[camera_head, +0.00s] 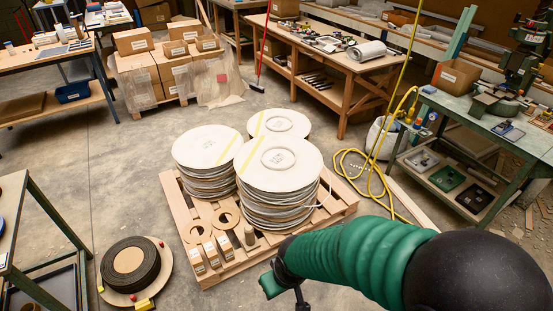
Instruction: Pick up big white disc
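Big white discs lie in three stacks on a wooden pallet (335,204). The front right stack has a top disc (300,172) with a pale ring and label at its centre. The left stack's top disc (205,140) and the back stack's top disc (290,122) each carry a yellow stripe. My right arm comes in from the right in a green sleeve. The visible part of my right gripper (283,288) is near the pallet's front edge, in front of the stacks and apart from the discs. Its fingers are mostly hidden or cut off. My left gripper is out of view.
Small wooden blocks (210,252) stand on the pallet's front. A round wooden board with a black coil (130,270) lies on the floor at left. A yellow hose (378,183) lies right of the pallet. Workbenches (338,67) and boxes (134,41) stand behind.

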